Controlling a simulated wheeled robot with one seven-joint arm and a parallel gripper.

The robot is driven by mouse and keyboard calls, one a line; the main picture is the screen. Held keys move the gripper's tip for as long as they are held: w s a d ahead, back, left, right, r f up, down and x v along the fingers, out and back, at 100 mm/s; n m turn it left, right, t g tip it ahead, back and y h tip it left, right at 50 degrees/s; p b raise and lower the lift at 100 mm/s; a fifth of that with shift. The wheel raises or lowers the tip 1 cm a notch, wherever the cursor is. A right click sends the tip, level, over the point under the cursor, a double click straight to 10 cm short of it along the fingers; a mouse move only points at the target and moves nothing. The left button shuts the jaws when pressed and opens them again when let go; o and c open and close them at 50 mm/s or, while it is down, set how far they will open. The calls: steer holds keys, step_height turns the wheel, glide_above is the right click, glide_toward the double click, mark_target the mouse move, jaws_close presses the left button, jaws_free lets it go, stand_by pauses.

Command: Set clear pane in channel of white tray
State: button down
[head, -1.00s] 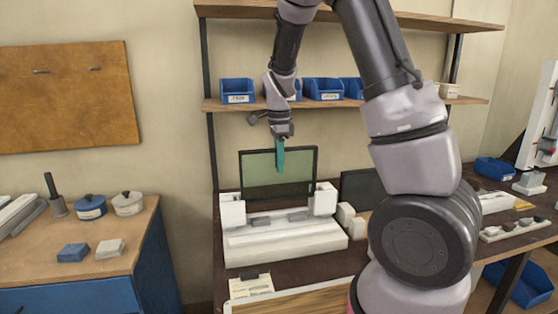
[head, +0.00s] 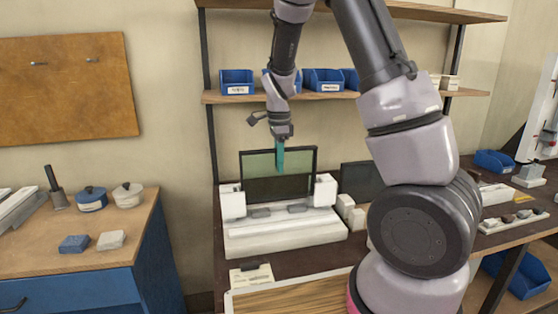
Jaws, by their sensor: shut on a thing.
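The clear pane (head: 262,162) is a green-tinted see-through sheet with a dark rim; the wall and dark bench top show through it. It stands upright above the white tray (head: 285,236), between the tray's two raised white end blocks. My gripper (head: 280,165) comes down from above and is shut on the pane near the middle of its upper edge, with its teal finger in front of the pane. The pane's lower edge is close to the tray's top. I cannot tell whether it is inside the channel; small grey pieces on the tray partly hide that place.
A dark upright panel (head: 360,181) and pale blocks (head: 350,211) stand right of the tray. A small white block (head: 251,273) and a wooden board (head: 290,298) lie in front. Shelves with blue bins (head: 237,82) are behind. My arm hides part of the bench's right.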

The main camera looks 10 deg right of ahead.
steer(key=shift+f, duration=1.9)
steer(key=c, duration=0.6)
jaws_free()
steer(key=shift+o, duration=0.2)
steer(key=shift+r, duration=4)
